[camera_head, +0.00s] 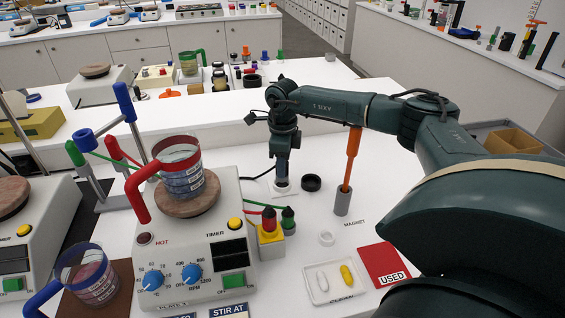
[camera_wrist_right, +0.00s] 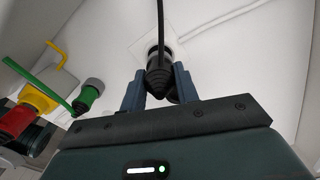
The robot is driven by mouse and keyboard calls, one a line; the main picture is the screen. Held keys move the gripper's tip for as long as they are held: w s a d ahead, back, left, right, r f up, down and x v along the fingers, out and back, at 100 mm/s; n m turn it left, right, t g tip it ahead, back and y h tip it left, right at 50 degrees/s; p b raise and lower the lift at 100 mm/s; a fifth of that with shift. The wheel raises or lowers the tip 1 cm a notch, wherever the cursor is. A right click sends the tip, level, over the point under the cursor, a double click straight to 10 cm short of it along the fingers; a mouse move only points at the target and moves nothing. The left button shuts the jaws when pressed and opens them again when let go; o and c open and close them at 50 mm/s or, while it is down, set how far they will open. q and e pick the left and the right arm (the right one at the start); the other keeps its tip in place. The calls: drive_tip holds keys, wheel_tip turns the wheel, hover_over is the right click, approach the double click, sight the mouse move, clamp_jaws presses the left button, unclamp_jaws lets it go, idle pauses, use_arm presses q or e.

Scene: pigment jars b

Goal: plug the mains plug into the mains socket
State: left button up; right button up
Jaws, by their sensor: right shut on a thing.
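My right gripper (camera_head: 283,176) points straight down over a small white plate (camera_head: 285,188), the mains socket, on the white bench. In the right wrist view, my right gripper (camera_wrist_right: 158,88) is shut on the black mains plug (camera_wrist_right: 157,75), one finger on each side. The plug's black cord runs up the picture from it. The socket plate (camera_wrist_right: 143,45) shows as a pale square directly behind the plug. The plug's front end is hidden, so I cannot tell how far it sits in the socket. My left gripper is not in view.
A black ring (camera_head: 311,183) lies just right of the socket. An orange-handled rod stands in a grey holder (camera_head: 343,203). Left are a hotplate (camera_head: 196,248) with a jug (camera_head: 181,172), and red and green plugs (camera_head: 269,222). A small white tray (camera_head: 320,298) is in front.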

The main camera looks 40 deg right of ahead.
drive_tip(key=shift+f+b, duration=0.35)
drive_tip(key=shift+f, duration=0.2)
drive_tip(key=shift+s+f, duration=0.1)
drive_tip(key=shift+f, duration=0.15)
